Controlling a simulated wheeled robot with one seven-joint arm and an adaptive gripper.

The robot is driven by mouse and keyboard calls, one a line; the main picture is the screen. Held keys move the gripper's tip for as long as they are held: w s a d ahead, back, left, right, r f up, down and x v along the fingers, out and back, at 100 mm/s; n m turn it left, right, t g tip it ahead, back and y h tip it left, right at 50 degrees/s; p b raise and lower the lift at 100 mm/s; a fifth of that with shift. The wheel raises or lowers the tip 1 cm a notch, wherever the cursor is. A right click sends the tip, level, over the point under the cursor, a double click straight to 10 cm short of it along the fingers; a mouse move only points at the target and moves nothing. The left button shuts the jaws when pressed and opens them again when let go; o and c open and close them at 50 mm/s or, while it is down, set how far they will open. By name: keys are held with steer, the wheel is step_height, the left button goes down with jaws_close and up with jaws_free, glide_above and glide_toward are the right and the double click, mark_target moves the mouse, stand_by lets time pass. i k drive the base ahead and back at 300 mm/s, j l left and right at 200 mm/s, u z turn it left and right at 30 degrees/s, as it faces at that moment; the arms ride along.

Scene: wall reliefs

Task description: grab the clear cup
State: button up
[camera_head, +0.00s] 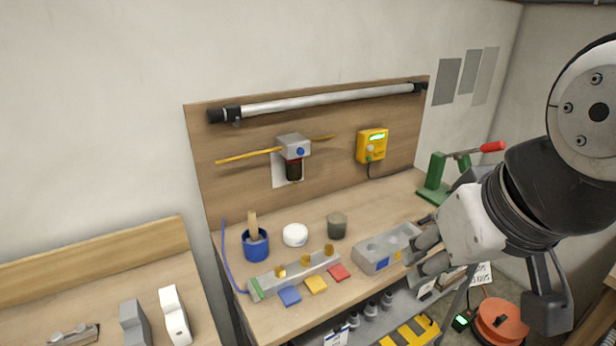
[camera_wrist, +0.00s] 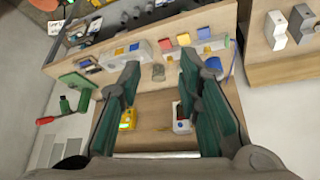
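The clear cup (camera_head: 337,225) looks like a small, see-through, grey-tinted cup standing upright on the wooden workbench (camera_head: 270,315), right of a white round object. It also shows in the wrist view (camera_wrist: 158,72), between and beyond my fingers. My gripper (camera_head: 412,260) is to the right of the cup, near the grey block at the bench's right part, and does not touch the cup. In the wrist view my gripper (camera_wrist: 158,80) has its two green-padded fingers spread wide with nothing held between them.
Near the cup are a white round object (camera_head: 295,235), a blue pot (camera_head: 255,246) and a grey block with hollows (camera_head: 376,254). A rail (camera_head: 295,274) and coloured tiles (camera_head: 316,285) lie in front. A green clamp with red handle (camera_head: 436,180) stands at the right.

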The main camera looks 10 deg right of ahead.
mark_target(336, 222)
steer(key=i+l+u, duration=0.2)
steer(key=l, duration=0.2)
steer(key=l+u, duration=0.2)
steer(key=l, duration=0.15)
steer(key=i+l+u, duration=0.2)
steer(key=i+u, duration=0.15)
steer(key=i, duration=0.05)
